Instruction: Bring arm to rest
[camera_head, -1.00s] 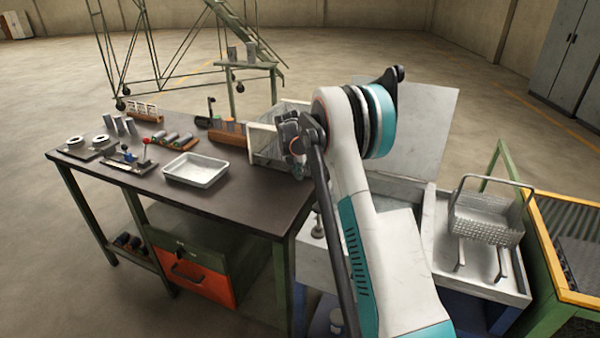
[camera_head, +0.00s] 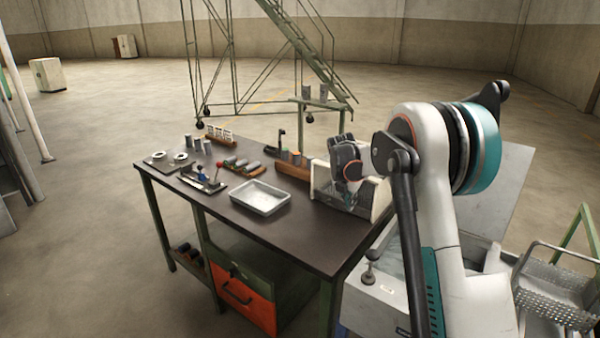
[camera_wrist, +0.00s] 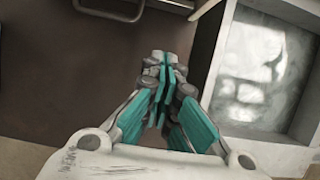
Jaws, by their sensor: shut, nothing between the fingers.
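My gripper (camera_wrist: 163,75) shows in the wrist view with its teal-padded fingers together and nothing between them. It hangs over the dark top of the workbench (camera_wrist: 90,70), beside a light-walled open box (camera_wrist: 215,50). In the head view my white and teal arm stands at the right, bent over at its upper joint. The fingertips are hard to make out there, hidden behind the wrist parts near the box (camera_head: 381,200) at the bench's right end.
The workbench (camera_head: 270,232) holds a metal tray (camera_head: 260,197), grey cylinders and small fixtures. A perforated basket (camera_head: 555,297) stands at the right. A green wheeled stair frame (camera_head: 250,70) is behind. Open floor (camera_head: 80,230) lies to the left.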

